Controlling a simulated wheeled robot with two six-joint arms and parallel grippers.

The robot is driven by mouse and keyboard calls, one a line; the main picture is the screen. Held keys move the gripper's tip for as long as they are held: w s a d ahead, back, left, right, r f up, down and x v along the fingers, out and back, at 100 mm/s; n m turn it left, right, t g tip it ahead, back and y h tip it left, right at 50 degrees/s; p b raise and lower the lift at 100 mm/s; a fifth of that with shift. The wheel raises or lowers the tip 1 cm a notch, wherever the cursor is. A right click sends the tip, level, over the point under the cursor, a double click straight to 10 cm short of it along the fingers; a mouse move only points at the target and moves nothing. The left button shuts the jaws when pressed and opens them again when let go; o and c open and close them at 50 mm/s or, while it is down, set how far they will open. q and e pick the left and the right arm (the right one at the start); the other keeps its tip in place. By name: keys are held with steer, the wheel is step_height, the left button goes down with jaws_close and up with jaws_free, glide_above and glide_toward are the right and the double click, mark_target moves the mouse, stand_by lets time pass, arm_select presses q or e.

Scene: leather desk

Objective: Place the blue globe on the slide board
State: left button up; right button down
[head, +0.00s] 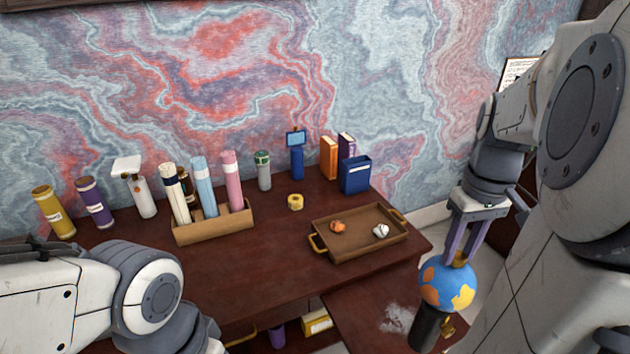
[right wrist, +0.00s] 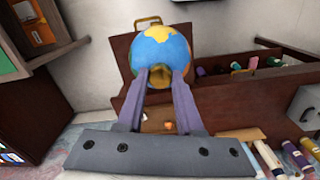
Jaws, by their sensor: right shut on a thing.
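The blue globe (head: 448,287), with orange and yellow patches, hangs from my right gripper (head: 459,256), which is shut on its gold top. It also shows in the right wrist view (right wrist: 161,50) between and beyond the fingertips (right wrist: 161,72). A dark cylindrical part shows just below the globe. The slide board (head: 360,300) is a dark red-brown panel out from the desk's lower right, with a gold handle at its outer end. The globe overlaps the board's right end in the head view; whether it touches the board cannot be told. My left gripper is out of view.
A tray (head: 345,250) with two small items stands on the desk's right part, left of the globe. A wooden holder (head: 215,226) with rolls, several bottles and books (head: 354,174) line the back. The board's middle is bare except for a pale patch.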

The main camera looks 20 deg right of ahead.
steer(key=w+f+p, duration=0.2)
steer(key=w+f, duration=0.7)
steer(key=w, duration=0.1)
steer(key=shift+d+f+p, duration=0.3)
steer(key=shift+f+p, duration=0.05)
steer(key=shift+f, duration=0.05)
steer(key=shift+s+f, duration=0.1)
steer(key=shift+f, duration=0.05)
steer(key=c, duration=0.6)
jaws_free()
steer(key=shift+o, duration=0.2)
